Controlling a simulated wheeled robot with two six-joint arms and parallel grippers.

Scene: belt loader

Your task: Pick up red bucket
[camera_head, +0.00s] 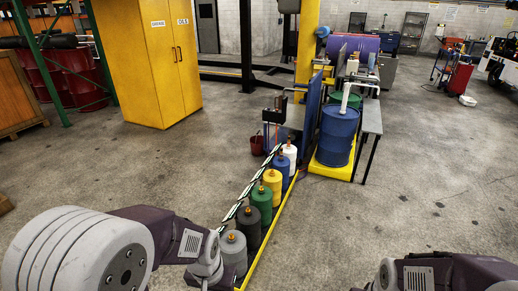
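A small red bucket (257,143) stands on the concrete floor near the middle of the view, just left of a small blue stand with dark parts on top. It is small and far off, so its handle is hard to make out. My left arm reaches in from the lower left, well short of the bucket, and its gripper cannot be seen. Part of my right arm shows at the bottom right edge, with its gripper out of the picture.
A row of coloured canisters (261,200) in a yellow tray runs from near my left arm toward the bucket. A blue drum (336,136) stands right of it beside a grey bench (371,117). A yellow cabinet (150,60) stands back left. Floor left of the row is open.

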